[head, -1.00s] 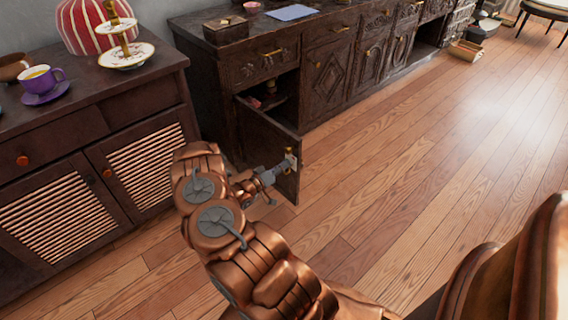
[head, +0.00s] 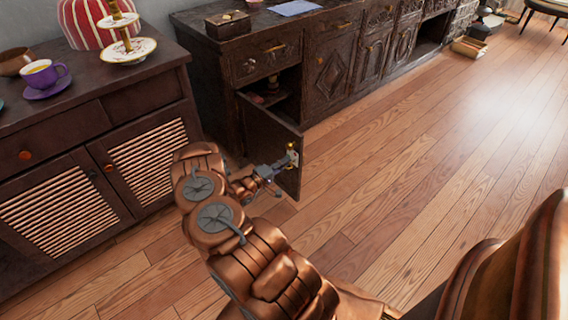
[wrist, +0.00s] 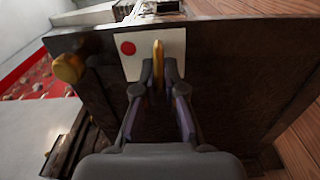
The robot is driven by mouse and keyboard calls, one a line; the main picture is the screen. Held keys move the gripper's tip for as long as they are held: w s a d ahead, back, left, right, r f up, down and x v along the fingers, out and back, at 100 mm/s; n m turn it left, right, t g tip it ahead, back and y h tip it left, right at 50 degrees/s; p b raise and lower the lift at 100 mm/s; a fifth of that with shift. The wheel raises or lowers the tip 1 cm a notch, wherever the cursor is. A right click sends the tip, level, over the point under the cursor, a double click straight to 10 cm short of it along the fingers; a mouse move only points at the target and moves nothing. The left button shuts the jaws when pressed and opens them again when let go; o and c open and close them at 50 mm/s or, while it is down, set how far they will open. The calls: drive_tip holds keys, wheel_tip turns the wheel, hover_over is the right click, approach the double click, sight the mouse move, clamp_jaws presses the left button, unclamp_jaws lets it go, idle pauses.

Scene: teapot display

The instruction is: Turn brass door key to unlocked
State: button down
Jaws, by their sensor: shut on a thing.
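The brass door key (wrist: 158,52) stands upright in the wrist view, in front of a white lock plate (wrist: 135,66). A red dot (wrist: 128,48) shows on the plate left of the key. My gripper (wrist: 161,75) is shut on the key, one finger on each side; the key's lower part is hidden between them. In the head view the dark cabinet door (head: 270,135) stands open, and my gripper (head: 283,165) is at the white plate near its free edge. The key is too small to read there.
A brass knob (wrist: 69,67) sticks out left of the plate. A sideboard (head: 95,115) stands close left of my arm, with a purple cup (head: 45,77) and a tiered stand (head: 128,50) on top. The wooden floor (head: 410,160) to the right is clear.

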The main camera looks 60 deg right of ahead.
drive_tip(key=shift+n, duration=0.3)
idle(0.4)
drive_tip(key=c, duration=1.3)
unclamp_jaws()
drive_tip(key=shift+o, duration=0.2)
drive_tip(key=shift+a, duration=0.1)
drive_tip(key=v, duration=1.1)
drive_tip(key=shift+a, duration=0.4)
drive_tip(key=shift+f, duration=0.1)
